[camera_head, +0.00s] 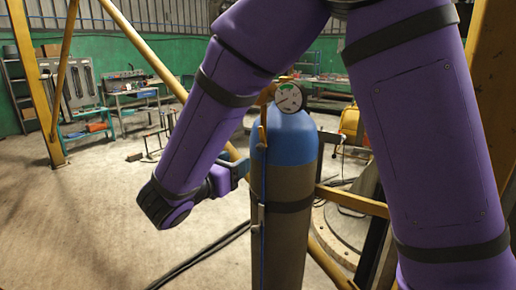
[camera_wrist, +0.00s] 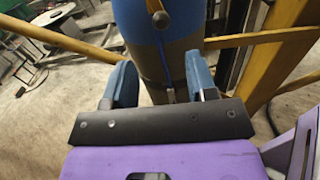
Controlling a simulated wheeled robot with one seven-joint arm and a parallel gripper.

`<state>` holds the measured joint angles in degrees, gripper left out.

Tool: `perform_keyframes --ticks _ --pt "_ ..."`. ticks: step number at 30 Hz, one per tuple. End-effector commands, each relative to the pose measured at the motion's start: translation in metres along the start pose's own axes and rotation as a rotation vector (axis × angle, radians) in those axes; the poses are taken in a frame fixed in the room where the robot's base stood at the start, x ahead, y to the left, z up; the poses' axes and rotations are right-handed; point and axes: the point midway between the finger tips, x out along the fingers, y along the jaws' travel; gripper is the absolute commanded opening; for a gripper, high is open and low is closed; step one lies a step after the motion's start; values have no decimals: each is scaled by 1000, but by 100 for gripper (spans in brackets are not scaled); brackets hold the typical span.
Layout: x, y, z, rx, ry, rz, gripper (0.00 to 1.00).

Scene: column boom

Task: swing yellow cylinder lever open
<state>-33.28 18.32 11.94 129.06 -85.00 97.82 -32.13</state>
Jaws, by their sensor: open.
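The gas cylinder has a blue top (camera_head: 285,138) and a grey-brown body (camera_head: 282,225), and stands upright in the middle of the head view. A yellow lever (camera_head: 262,128) hangs roughly vertical on its left side, below a round gauge (camera_head: 288,97). In the wrist view the lever (camera_wrist: 154,6) shows at the top edge, ending in a dark round knob; its upper part is cut off. My gripper (camera_wrist: 160,75) is open, with blue fingers apart and the cylinder body beyond and between them. The lever is above the fingers, not between them. In the head view my gripper (camera_head: 238,172) is beside the cylinder's left side.
A thin blue line (camera_head: 262,215) runs down the cylinder front. Yellow bars (camera_head: 350,200) pass beside and behind the cylinder. Dark cables (camera_head: 205,255) lie on the floor. Workbenches (camera_head: 135,95) stand at the back left. The floor at left is largely clear.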

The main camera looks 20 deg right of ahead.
Motion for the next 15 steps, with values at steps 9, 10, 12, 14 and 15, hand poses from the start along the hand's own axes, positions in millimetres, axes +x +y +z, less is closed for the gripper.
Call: perform_keyframes --ticks 9,10,12,14,15 --pt "47 -2 0 1 1 -7 52" --pt "53 -2 0 1 1 -7 52" --pt "65 -2 0 2 2 -7 52" --pt "75 -2 0 1 2 -6 52" --pt "81 -2 0 1 3 -7 52"
